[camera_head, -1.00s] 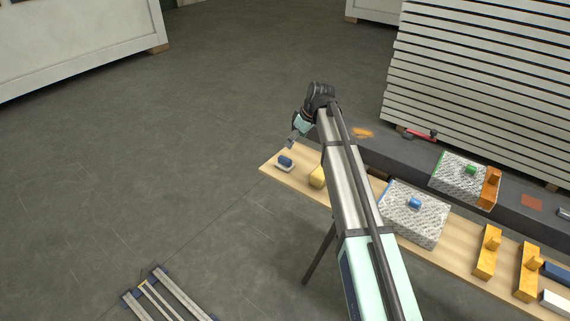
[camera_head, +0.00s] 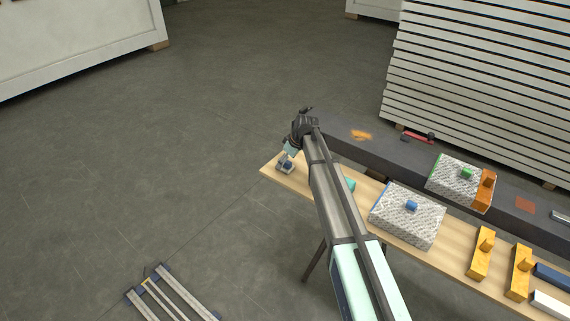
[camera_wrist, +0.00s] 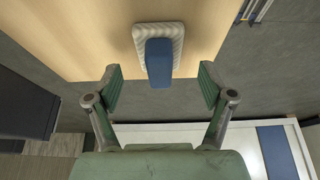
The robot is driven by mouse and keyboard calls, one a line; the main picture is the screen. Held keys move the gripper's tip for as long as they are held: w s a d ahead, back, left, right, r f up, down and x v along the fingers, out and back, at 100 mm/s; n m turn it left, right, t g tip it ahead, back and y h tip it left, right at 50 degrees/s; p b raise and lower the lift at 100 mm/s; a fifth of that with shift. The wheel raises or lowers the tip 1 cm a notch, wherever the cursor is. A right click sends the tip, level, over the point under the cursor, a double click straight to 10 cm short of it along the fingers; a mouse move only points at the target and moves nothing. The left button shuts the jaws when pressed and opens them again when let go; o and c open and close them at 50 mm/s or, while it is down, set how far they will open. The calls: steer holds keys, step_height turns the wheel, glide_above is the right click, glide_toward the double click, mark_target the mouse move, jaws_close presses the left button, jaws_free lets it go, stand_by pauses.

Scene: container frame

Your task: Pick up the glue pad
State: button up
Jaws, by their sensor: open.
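The glue pad, as I take it, is a small pale pad with a blue block handle (camera_head: 285,168) at the far left end of the wooden table. In the wrist view, its pale ribbed base (camera_wrist: 174,30) lies on the wood and the blue handle (camera_wrist: 159,64) points toward my gripper (camera_wrist: 160,86). My gripper is open, one finger on either side of the handle's near end, with clear gaps and no contact seen. In the head view, my gripper (camera_head: 287,158) is at the pad and partly covers it.
On the wooden table (camera_head: 377,185) stand a grey textured block with a blue knob (camera_head: 408,222) and yellow handled tools (camera_head: 481,255). A teal item (camera_head: 349,185) is partly hidden by my arm. A dark bench (camera_head: 385,152) runs behind.

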steer(key=shift+x, duration=1.2)
steer(key=c, duration=1.2)
steer(key=shift+c, duration=0.2)
steer(key=shift+r, duration=0.1)
step_height(320, 180, up, 20)
steer(key=b, duration=0.4)
steer(key=o, duration=0.3)
steer(key=shift+c, duration=0.9)
steer(key=shift+r, duration=0.1)
